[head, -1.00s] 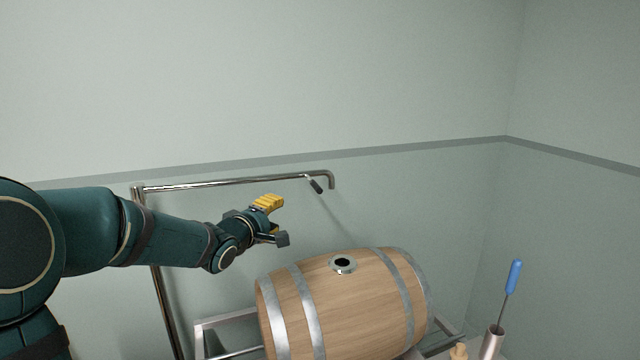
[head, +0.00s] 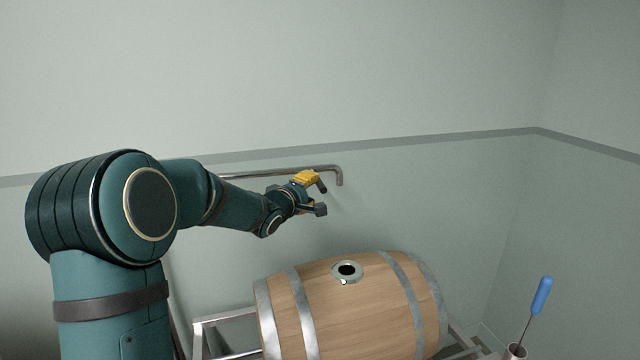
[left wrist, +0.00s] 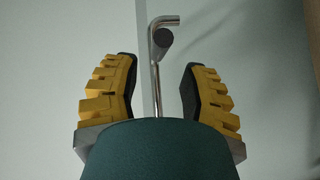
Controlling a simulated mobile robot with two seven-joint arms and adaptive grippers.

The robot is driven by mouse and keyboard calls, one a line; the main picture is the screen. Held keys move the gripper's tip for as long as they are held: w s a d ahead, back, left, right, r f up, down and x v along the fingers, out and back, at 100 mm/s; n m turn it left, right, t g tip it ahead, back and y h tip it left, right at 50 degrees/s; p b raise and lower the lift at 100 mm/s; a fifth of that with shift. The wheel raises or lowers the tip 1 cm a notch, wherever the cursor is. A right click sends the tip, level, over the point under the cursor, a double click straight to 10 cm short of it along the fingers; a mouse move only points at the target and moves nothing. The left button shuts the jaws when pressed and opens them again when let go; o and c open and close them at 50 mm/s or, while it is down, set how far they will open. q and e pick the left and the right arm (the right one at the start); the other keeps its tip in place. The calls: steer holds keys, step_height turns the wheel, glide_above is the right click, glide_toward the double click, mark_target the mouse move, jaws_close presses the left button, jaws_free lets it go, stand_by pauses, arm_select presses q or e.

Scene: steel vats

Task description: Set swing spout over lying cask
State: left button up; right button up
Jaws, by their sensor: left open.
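The swing spout (head: 270,174) is a thin steel pipe along the back wall with a down-bent end. A short dark-tipped handle (head: 321,186) sticks out near that end. My left gripper (head: 320,194) is open around or just short of this handle; the exact depth is unclear. In the left wrist view, the handle's dark round end (left wrist: 163,38) shows between and beyond the spread yellow fingers (left wrist: 158,66), apart from both. The lying cask (head: 360,310) is wooden with steel hoops and a round bung hole (head: 347,271) on top. The spout end is behind and above it. My right gripper is not in view.
A metal cradle (head: 215,322) holds the cask. A blue-handled tool (head: 541,295) stands in a steel cup (head: 515,352) at the lower right. The air between spout and cask is clear. The wall is close behind the pipe.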

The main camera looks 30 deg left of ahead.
mark_target(318, 184)
arm_select(q)
steer(key=w, duration=0.6)
steer(key=shift+a+f+p, duration=0.25)
steer(key=shift+f+p, duration=0.05)
steer(key=shift+p, duration=0.05)
steer(key=shift+c, duration=0.3)
jaws_close()
